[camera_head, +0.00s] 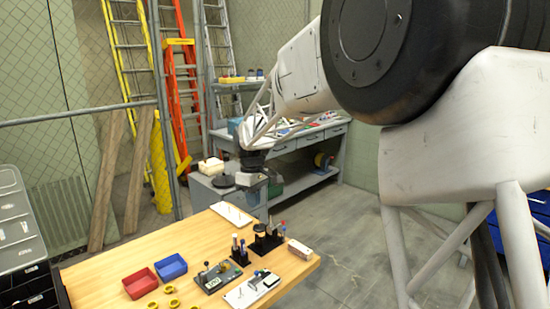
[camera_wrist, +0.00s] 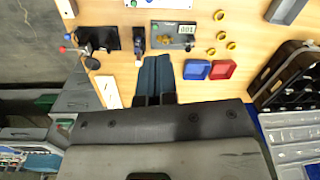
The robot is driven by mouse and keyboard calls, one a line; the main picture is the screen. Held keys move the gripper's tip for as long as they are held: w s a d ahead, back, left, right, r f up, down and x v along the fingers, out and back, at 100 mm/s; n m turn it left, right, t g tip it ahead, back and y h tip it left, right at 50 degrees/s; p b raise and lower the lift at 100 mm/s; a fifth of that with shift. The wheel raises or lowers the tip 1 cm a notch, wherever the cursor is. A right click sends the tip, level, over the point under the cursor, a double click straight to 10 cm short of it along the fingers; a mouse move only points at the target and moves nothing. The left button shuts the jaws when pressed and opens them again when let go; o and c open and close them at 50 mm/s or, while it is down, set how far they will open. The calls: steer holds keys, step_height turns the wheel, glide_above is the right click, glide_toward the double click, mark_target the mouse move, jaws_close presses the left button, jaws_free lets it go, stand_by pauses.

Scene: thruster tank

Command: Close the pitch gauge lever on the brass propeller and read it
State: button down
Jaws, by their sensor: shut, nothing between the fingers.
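The pitch gauge (camera_head: 219,277) is a grey plate on the wooden table, with a small display whose digits are too small to read surely. It also shows at the top of the wrist view (camera_wrist: 184,44). The small brass propeller (camera_wrist: 164,40) sits on the gauge plate. A dark upright post with a knob stands on the plate in the head view; I cannot tell whether it is the lever or how the lever stands. My gripper (camera_wrist: 157,58) is shut and empty, its dark fingers side by side. It is above the table, apart from the gauge.
A blue bin (camera_head: 171,266) and a red bin (camera_head: 140,283) stand left of the gauge, with several brass rings (camera_head: 172,290) in front. A dark tool stand (camera_head: 267,240), white pegged boards (camera_head: 231,214) and a white box (camera_head: 300,249) lie behind and right. Bare wood shows on the left.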

steer(key=s+d+r+m+t, duration=0.1)
steer(key=s+d+r+m, duration=0.25)
steer(key=s+d, duration=0.55)
steer(key=s+d+r+m+t, duration=0.15)
steer(key=s+d+r, duration=0.25)
steer(key=s+d, duration=0.5)
steer(key=s+d+f+m, duration=0.2)
steer(key=s, duration=0.6)
steer(key=s+d+f+m+t, duration=0.1)
steer(key=s+d+f+m, duration=0.1)
steer(key=s, duration=0.7)
steer(key=s+d+f+m, duration=0.1)
steer(key=s+d+m, duration=0.2)
steer(key=s, duration=0.6)
steer(key=shift+f, duration=0.4)
